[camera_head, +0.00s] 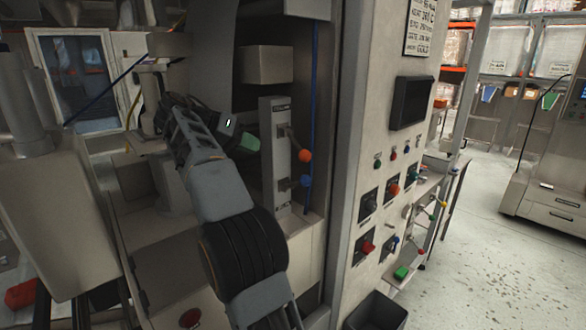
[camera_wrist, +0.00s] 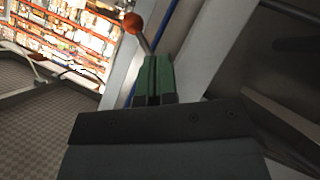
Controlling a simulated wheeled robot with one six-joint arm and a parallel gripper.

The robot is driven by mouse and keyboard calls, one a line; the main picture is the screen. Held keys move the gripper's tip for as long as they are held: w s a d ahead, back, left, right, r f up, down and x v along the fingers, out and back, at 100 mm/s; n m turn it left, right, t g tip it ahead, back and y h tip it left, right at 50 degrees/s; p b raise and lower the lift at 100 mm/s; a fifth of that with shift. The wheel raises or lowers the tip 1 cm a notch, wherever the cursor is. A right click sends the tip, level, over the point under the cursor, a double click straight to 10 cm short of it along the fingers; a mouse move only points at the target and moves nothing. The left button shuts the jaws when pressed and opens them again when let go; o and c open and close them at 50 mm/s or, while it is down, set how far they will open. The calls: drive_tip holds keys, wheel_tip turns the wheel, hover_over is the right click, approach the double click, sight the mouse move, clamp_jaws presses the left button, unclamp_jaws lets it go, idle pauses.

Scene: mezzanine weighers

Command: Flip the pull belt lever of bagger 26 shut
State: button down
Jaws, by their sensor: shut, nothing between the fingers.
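A grey upright lever panel (camera_head: 274,165) stands in the open bay of the machine. Its upper lever has an orange knob (camera_head: 305,155) and points down to the right. Its lower lever has a blue knob (camera_head: 306,181). The labels are too small to read, so I cannot tell which is the pull belt lever. My gripper (camera_head: 250,142), with green fingertips, is shut and empty just left of the panel, near upper-lever height. In the wrist view the shut fingers (camera_wrist: 154,75) point at the orange knob (camera_wrist: 133,23), whose rod is partly hidden behind them; contact is unclear.
A beige box (camera_head: 267,64) sits above the panel, and a blue hose (camera_head: 313,100) runs down behind the levers. The machine's right front wall carries a dark screen (camera_head: 411,102) and several knobs and buttons. Open floor (camera_head: 480,245) lies to the right.

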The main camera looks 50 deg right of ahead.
drive_tip(key=shift+d+r+m, duration=0.1)
drive_tip(key=shift+r+m, duration=0.1)
drive_tip(key=shift+m, duration=0.1)
drive_tip(key=shift+s, duration=0.1)
hover_over(298, 183)
drive_tip(key=w+a, duration=0.2)
wheel_tip(298, 183, down, 6)
drive_tip(key=shift+s+d+f, duration=0.15)
drive_tip(key=shift+s+f, duration=0.7)
drive_tip(key=shift+f, duration=0.2)
